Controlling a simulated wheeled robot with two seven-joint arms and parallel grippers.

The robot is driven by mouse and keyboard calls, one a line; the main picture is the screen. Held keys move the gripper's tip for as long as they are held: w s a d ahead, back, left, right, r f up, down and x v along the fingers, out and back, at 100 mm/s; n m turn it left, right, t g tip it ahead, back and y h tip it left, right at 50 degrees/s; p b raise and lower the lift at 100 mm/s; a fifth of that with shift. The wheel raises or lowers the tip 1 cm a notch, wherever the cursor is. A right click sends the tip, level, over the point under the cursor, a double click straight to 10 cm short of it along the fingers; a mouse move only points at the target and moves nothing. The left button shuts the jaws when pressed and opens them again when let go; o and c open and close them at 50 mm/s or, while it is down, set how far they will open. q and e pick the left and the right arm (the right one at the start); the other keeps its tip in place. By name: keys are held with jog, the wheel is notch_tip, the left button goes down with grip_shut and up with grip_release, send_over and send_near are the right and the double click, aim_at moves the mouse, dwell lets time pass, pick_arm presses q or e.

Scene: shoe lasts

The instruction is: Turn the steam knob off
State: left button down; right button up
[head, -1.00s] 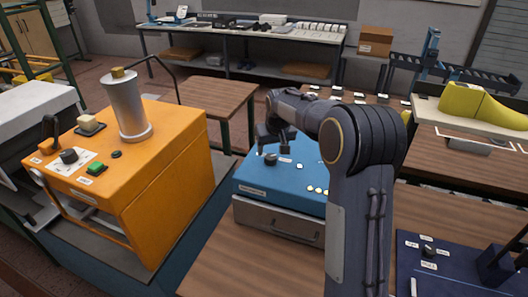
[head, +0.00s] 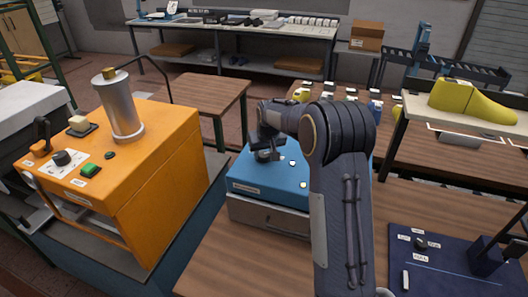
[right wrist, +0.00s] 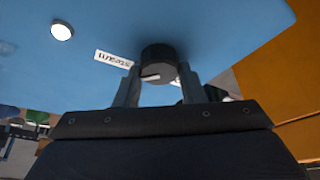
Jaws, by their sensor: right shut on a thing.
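The steam knob (right wrist: 158,55) is a short black cylinder with a pale pointer mark, on the blue top of the blue machine (head: 265,208). In the right wrist view a white label (right wrist: 113,59) reading "steam", upside down, is beside it. My right gripper (right wrist: 159,84) has one finger on each side of the knob and is shut on it. In the head view my right gripper (head: 266,153) is low over the machine's top and mostly hides the knob. My left gripper is in neither view.
An orange machine (head: 165,190) with a metal cylinder (head: 120,108) stands left. A dark blue panel (head: 440,262) with a small knob is at right. Bare wooden tabletop (head: 225,262) is in front.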

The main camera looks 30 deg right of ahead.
jog(key=shift+n, duration=0.3)
jog(key=n+y+b, duration=0.1)
jog(key=n, duration=0.1)
jog(key=shift+d+f+n+b, duration=0.1)
jog(key=shift+n+b, duration=0.2)
jog(key=shift+b, duration=0.1)
jog(key=n+y, duration=0.1)
jog(key=n, duration=0.2)
jog(key=shift+n+y, duration=0.4)
jog(key=n+y, duration=0.1)
jog(key=n, duration=0.1)
jog(key=shift+n, duration=0.4)
jog(key=n, duration=0.2)
jog(key=n+g+y+p, duration=0.1)
jog(key=n, duration=0.1)
jog(key=shift+r+g, duration=0.2)
jog(key=shift+g, duration=0.1)
jog(key=shift+n+g+p, duration=0.4)
jog(key=shift+n+g, duration=0.4)
jog(key=shift+n, duration=1.2)
jog(key=o, duration=1)
jog(key=shift+f+y, duration=0.1)
jog(key=shift+y, duration=0.2)
